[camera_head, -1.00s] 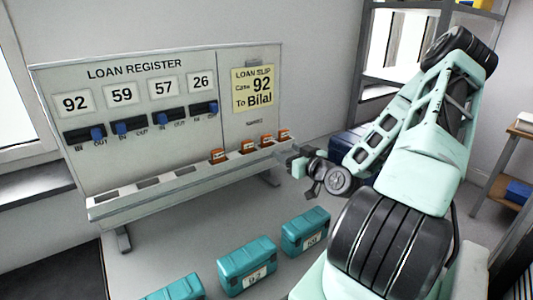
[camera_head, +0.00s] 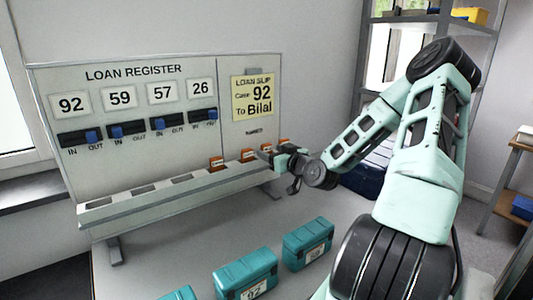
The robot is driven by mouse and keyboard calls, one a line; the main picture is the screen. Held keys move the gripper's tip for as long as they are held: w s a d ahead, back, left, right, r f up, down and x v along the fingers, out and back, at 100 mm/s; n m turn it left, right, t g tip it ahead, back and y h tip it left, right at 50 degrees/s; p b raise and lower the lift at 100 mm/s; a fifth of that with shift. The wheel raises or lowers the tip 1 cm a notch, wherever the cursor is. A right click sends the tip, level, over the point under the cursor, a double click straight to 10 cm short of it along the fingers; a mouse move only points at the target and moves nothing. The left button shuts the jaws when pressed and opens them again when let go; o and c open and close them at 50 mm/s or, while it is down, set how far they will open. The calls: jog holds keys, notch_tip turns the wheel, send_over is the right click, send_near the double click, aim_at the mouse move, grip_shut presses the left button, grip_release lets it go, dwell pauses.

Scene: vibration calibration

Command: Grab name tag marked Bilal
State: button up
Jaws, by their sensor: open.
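Several orange name tags stand in a row at the right end of the ledge (camera_head: 140,203) under the loan register. I see a leftmost tag (camera_head: 216,163), a second tag (camera_head: 248,155) and others partly behind my gripper. The writing on them is too small to read, so I cannot tell which is marked Bilal. My gripper (camera_head: 263,155) is open, with its fingers at the right-hand tags. I cannot tell whether it touches one. The yellow loan slip (camera_head: 253,98) reads "Case 92 To Bilal".
The register board (camera_head: 130,92) shows 92, 59, 57 and 26 above blue IN/OUT sliders. Teal cases stand on the table below, including one case (camera_head: 245,272) labelled 92 and another case (camera_head: 308,243). Empty slots fill the ledge's left part.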

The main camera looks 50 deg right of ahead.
aim_at(268, 149)
jog(key=p+x, duration=0.1)
jog(key=x, duration=0.3)
jog(key=shift+d, duration=0.1)
jog(key=c, duration=1.1)
jog(key=shift+o, duration=0.2)
